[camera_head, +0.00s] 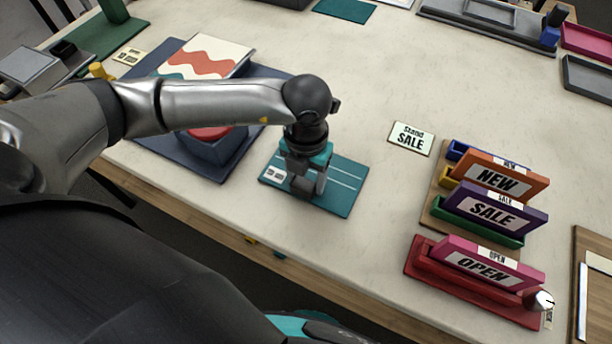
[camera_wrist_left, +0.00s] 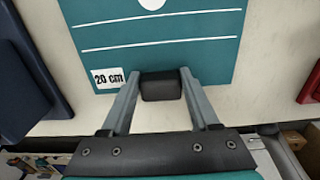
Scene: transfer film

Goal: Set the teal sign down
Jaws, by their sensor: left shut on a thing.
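My left gripper (camera_head: 308,190) points down over the near part of a teal mat with white lines (camera_head: 343,190). In the left wrist view its two fingers (camera_wrist_left: 162,84) close around a small dark block (camera_wrist_left: 161,88), in front of the mat's near edge. The mat also shows in this view (camera_wrist_left: 205,50), with a "20 cm" label (camera_wrist_left: 108,78). I cannot make out a separate teal sign; what the dark block belongs to is hidden. I cannot tell whether the block touches the table. My right gripper is not in view.
Orange NEW (camera_head: 498,178), purple SALE (camera_head: 490,212) and pink OPEN (camera_head: 488,268) signs stand in holders at right. A "Stand SALE" card (camera_head: 411,138) lies behind. A dark blue tray (camera_head: 160,150) with a patterned block (camera_head: 205,58) is at left. The table's middle is clear.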

